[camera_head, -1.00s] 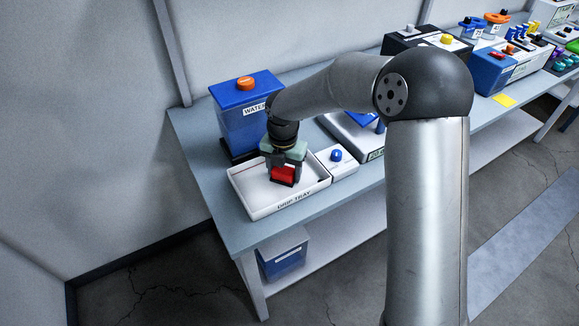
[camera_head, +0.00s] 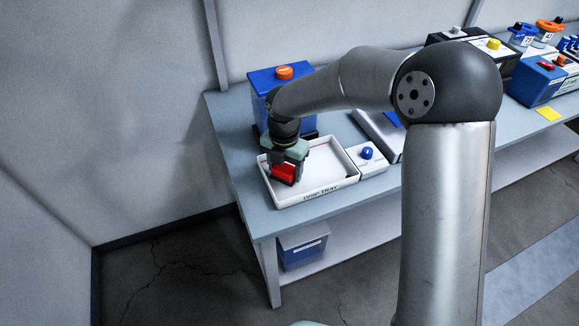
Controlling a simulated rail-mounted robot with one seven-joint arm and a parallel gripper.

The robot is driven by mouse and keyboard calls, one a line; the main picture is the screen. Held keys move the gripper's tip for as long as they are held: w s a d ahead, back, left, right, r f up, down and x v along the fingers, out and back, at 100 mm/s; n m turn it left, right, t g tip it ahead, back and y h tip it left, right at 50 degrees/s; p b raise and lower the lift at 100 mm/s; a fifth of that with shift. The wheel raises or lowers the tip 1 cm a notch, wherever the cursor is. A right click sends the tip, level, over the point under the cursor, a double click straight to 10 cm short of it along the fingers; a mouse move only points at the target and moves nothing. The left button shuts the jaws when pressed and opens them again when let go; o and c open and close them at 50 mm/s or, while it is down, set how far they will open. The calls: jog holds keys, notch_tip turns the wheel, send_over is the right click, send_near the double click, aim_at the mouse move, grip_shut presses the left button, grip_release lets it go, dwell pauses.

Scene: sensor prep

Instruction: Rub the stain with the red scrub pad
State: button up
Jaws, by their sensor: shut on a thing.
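The red scrub pad (camera_head: 285,173) is between the fingers of my gripper (camera_head: 286,172), which is shut on it. My gripper points down over the left part of the white drip tray (camera_head: 322,192). The pad is low over the tray floor; I cannot tell whether it touches it. No stain shows in the visible part of the tray; the gripper and pad hide some of its floor.
A blue water container (camera_head: 262,82) with an orange cap stands behind the tray. A white box (camera_head: 372,160) with a blue knob sits against the tray's right side. Bare bench (camera_head: 235,155) lies left of the tray. A blue bin (camera_head: 303,246) is on the shelf below.

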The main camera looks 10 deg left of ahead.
jog(key=shift+r+p, duration=0.3)
jog(key=shift+r, duration=0.65)
jog(key=shift+r+p, duration=2.05)
jog(key=shift+r, duration=0.5)
